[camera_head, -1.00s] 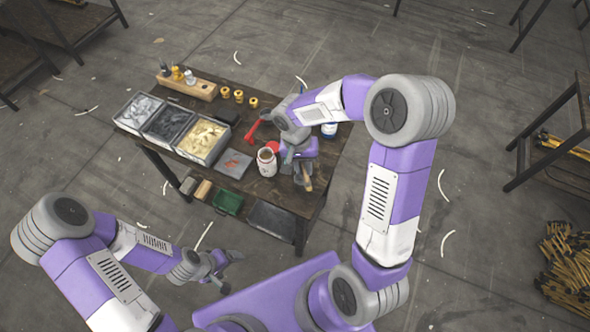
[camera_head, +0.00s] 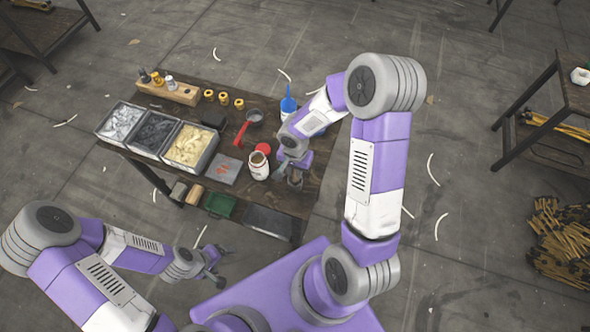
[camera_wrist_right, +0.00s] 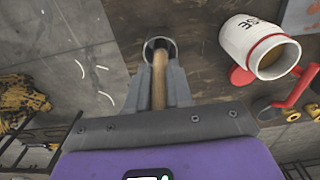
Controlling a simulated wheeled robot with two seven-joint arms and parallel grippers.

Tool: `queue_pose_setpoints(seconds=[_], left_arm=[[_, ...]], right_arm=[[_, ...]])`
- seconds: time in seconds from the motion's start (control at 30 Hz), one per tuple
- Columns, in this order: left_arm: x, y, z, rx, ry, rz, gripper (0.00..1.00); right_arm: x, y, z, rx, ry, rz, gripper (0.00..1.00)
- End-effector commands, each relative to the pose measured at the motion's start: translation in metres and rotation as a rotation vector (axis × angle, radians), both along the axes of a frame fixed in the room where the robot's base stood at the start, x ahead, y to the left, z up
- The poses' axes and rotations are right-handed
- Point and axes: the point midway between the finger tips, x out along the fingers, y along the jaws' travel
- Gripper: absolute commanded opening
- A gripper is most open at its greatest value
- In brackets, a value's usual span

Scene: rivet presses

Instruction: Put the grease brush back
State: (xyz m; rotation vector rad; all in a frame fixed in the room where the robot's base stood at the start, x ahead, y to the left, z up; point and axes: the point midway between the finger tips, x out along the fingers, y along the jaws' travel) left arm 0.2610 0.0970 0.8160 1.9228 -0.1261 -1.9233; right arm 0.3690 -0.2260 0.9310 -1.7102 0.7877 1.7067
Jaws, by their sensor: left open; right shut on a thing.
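My right gripper (camera_head: 295,181) is at the front right of the workbench, beside the white grease tin (camera_head: 259,163). In the right wrist view the gripper (camera_wrist_right: 160,92) is shut on the wooden handle of the grease brush (camera_wrist_right: 159,82). The handle's far end is at a dark round metal rim (camera_wrist_right: 159,45); I cannot tell whether it is inside. The brush's bristles are not visible. The open grease tin (camera_wrist_right: 258,46) has brown contents and a red lid beside it. My left gripper (camera_head: 216,277) is open and empty, off the front of the bench.
A green tray (camera_head: 220,205) sits below.

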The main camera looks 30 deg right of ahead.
Motion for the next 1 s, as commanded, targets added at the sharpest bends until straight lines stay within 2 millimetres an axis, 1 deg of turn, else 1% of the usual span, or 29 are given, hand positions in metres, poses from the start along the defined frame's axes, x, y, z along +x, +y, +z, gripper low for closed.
queue_pose_setpoints(seconds=[0.03, 0.33, 0.37, 0.5, 0.77, 0.87, 0.97, 1.0], left_arm=[[0.0, 0.0, -0.001, 0.0, 0.0, 0.0, 0.84], [0.0, 0.0, -0.003, 0.0, 0.0, 0.0, 0.84], [0.0, 0.0, -0.002, 0.0, 0.0, 0.0, 0.84], [0.0, 0.0, -0.002, 0.0, 0.0, 0.0, 0.84], [0.0, 0.0, -0.001, 0.0, 0.0, 0.0, 0.84], [0.0, 0.0, 0.002, 0.0, 0.0, 0.0, 0.84], [0.0, 0.0, 0.003, 0.0, 0.0, 0.0, 0.84], [0.0, 0.0, 0.005, 0.0, 0.0, 0.0, 0.84]], right_arm=[[0.0, 0.0, -0.002, 0.0, 0.0, 0.0, 0.0], [0.0, 0.0, -0.004, -0.001, -0.001, 0.0, 0.0], [0.0, 0.0, -0.003, -0.001, -0.001, 0.0, 0.23], [0.0, 0.0, -0.003, -0.001, -0.001, 0.0, 0.45], [0.0, 0.0, -0.002, -0.001, -0.001, 0.0, 0.46], [0.0, 0.0, 0.0, -0.001, -0.001, 0.0, 0.46], [0.001, -0.001, 0.013, -0.002, -0.005, -0.002, 0.46], [0.001, -0.001, 0.021, -0.002, -0.005, -0.002, 0.46]])
